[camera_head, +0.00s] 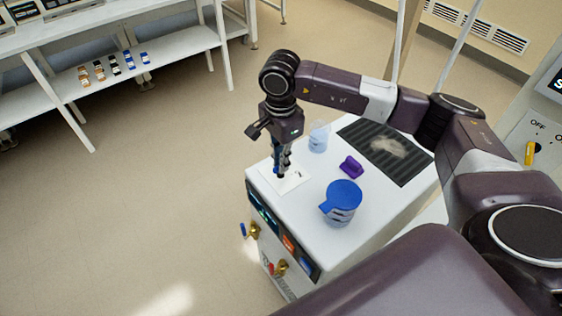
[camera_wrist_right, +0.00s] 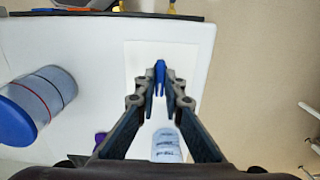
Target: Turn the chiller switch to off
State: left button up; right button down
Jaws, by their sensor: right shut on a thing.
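A white box-shaped unit (camera_head: 262,178) with a lit front panel stands right of centre in the head view. A square white plate (camera_head: 292,185) with small dark marks lies on its top; it also shows in the wrist view (camera_wrist_right: 137,57). My right gripper (camera_head: 281,170) points down over this plate. In the right wrist view its fingertips (camera_wrist_right: 160,88) are closed on a small blue piece (camera_wrist_right: 160,70), which stands at the plate. I cannot tell if this piece is the chiller switch, and I cannot read its setting. My left gripper is not in view.
On the unit's top are a blue-lidded jar (camera_head: 342,205), a purple piece (camera_head: 351,167), a clear cup (camera_head: 318,136) and a dark ribbed mat (camera_head: 385,150). Valves (camera_head: 254,230) stick out in front. A panel marked OFF with a yellow lever (camera_head: 530,153) stands right. Floor at left is clear.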

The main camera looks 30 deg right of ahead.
jog(key=shift+w+r, duration=0.1)
jog(key=shift+r, duration=0.05)
jog(key=c, duration=2)
grip_release()
jog(key=shift+c, duration=0.2)
notch_tip(320, 180, up, 12)
